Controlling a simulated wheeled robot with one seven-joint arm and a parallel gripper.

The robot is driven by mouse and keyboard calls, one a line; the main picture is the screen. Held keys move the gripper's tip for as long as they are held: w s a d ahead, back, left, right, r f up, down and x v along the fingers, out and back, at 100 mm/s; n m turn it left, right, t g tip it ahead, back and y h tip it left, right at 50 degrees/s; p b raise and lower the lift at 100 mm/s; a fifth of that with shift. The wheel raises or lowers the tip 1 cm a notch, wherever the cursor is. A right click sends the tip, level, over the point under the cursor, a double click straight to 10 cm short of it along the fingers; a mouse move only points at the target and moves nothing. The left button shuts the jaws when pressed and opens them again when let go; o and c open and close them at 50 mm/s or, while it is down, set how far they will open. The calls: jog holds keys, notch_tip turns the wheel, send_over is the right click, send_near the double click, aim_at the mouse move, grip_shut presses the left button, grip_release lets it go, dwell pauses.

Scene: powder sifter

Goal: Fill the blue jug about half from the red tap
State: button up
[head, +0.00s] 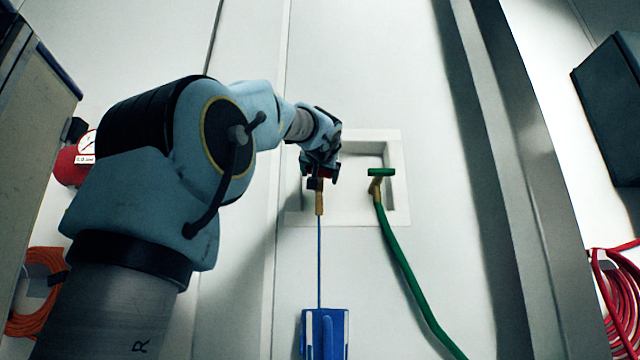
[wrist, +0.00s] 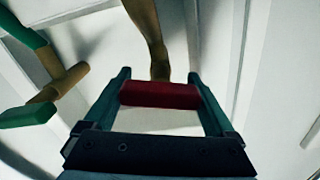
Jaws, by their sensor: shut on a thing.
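My gripper (head: 322,160) is at the wall recess, shut on the red handle of the red tap. In the wrist view the red handle (wrist: 160,95) lies between my two fingers, with the tap's brass body (wrist: 148,38) behind it. In the head view the brass spout (head: 319,203) points down, and a thin blue stream (head: 319,260) runs from it straight down to the blue jug (head: 337,335). The jug stands below the spout at the bottom edge of the picture, partly cut off. The level inside it cannot be seen.
A second tap with a green handle (head: 381,172) sits right beside the red one, with a green hose (head: 405,265) hanging from it. The white recess frame (head: 397,195) surrounds both taps. A red hose coil (head: 615,285) hangs at the far right and an orange coil (head: 35,300) at the left.

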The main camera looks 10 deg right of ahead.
jog(key=shift+n+b, duration=0.85)
jog(key=shift+n, duration=0.75)
jog(key=o, duration=1.1)
jog(key=shift+c, duration=0.2)
jog(key=s+a+b, duration=0.2)
jog(key=s+b, duration=0.1)
jog(key=s, duration=0.7)
jog(key=shift+s+b, duration=0.35)
jog(key=shift+b, duration=0.05)
